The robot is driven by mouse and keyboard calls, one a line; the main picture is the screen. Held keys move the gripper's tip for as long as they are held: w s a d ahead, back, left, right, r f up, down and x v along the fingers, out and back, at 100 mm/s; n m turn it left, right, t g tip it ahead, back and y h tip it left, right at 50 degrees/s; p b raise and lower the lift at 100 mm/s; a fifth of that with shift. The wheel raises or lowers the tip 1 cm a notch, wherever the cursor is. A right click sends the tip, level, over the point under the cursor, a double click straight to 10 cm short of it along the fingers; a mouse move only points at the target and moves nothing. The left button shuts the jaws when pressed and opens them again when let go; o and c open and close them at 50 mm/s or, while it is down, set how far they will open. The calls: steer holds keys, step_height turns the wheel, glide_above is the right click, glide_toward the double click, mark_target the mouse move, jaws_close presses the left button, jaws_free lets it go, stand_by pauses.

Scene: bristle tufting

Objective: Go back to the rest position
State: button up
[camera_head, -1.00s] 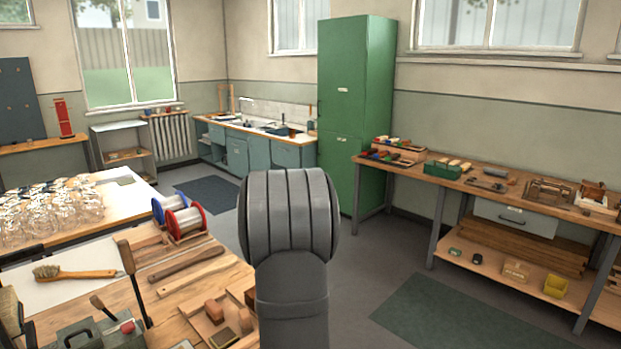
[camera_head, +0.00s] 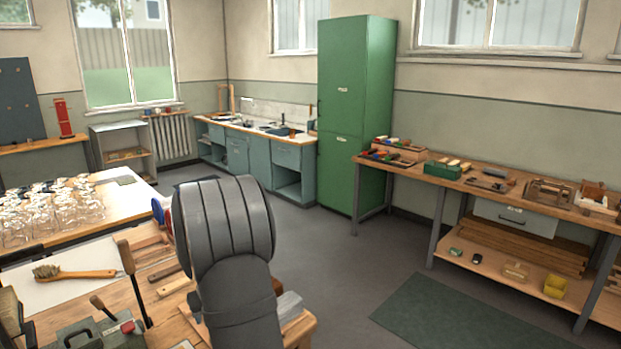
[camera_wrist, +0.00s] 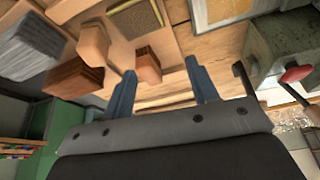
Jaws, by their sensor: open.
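My gripper (camera_wrist: 162,92) shows in the wrist view with its two blue-grey fingers apart and nothing between them. It hangs over or near the wooden workbench (camera_wrist: 182,50), and its height above the bench is hard to tell. In the head view my arm stands in front of the workbench (camera_head: 60,318) and hides its middle part. The gripper itself is hidden in that view.
Wooden blocks (camera_wrist: 93,43) and a grey metal box with a red knob (camera_wrist: 285,50) are near the gripper. A brush (camera_head: 75,273) lies on a white sheet. Glass jars (camera_head: 50,215) stand behind. Open floor (camera_head: 340,262) is at the right.

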steer(key=s+a+n, duration=0.1)
steer(key=s+a, duration=0.2)
steer(key=a, duration=0.4)
steer(key=shift+s+a+f, duration=0.2)
steer(key=shift+s+f, duration=0.1)
steer(key=shift+f, duration=0.1)
